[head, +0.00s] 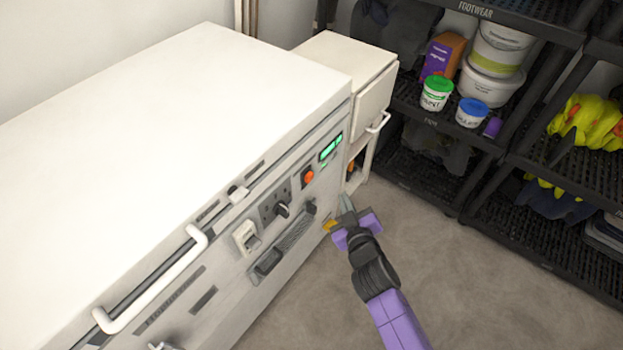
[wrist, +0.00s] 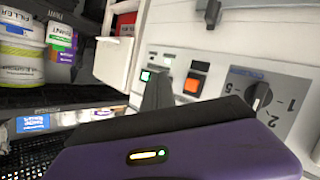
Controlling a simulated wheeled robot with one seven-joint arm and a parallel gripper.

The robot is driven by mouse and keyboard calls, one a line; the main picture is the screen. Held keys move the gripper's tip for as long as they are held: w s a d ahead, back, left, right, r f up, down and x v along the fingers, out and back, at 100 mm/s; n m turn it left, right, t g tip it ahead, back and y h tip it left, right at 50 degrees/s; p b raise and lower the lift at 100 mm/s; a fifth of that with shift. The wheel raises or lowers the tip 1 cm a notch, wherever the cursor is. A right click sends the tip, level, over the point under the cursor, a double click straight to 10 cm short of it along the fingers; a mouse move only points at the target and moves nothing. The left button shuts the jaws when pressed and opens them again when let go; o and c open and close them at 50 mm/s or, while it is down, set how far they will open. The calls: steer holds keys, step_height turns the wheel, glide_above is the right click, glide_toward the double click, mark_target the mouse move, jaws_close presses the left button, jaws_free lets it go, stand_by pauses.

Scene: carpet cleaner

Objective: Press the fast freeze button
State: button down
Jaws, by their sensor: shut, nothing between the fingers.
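A white chest appliance (head: 180,90) fills the left of the head view, with controls on its front. An orange-red button or switch (head: 307,177) sits in a dark frame below a green-lit display (head: 330,147). In the wrist view the orange switch (wrist: 192,86) is just right of my gripper's dark finger, and a green light (wrist: 146,76) is just left of it. No label reading fast freeze is legible. My purple gripper (head: 346,203) is shut and empty, in front of the panel's right end. I cannot tell whether it touches the panel.
A rotary dial (head: 282,209) and a white switch (head: 246,238) lie left along the panel. A white handle (head: 160,285) sticks out farther left. A white cabinet (head: 345,55) stands beyond the chest. Black shelves (head: 440,130) with tubs stand at right. The carpet (head: 480,290) between is clear.

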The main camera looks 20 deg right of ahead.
steer(key=w+a+b, duration=0.3)
steer(key=w+a, duration=0.1)
steer(key=w, duration=0.2)
steer(key=shift+a, duration=0.2)
steer(key=shift+w, duration=0.1)
stand_by(1.9)
steer(key=shift+w+a+b, duration=0.2)
steer(key=shift+b, duration=0.2)
steer(key=shift+w+a+b, duration=0.3)
steer(key=shift+w+a, duration=0.05)
steer(key=shift+w, duration=0.05)
stand_by(0.7)
stand_by(0.4)
steer(key=shift+s+d+p, duration=0.45)
steer(key=shift+s+d, duration=0.15)
steer(key=shift+s, duration=0.15)
steer(key=shift+s, duration=0.1)
steer(key=shift+s+d+p, duration=0.6)
steer(key=shift+s+d, duration=0.15)
steer(key=shift+s, duration=0.2)
steer(key=shift+s+d+p, duration=0.55)
steer(key=shift+s+d, duration=0.15)
steer(key=shift+s, duration=0.25)
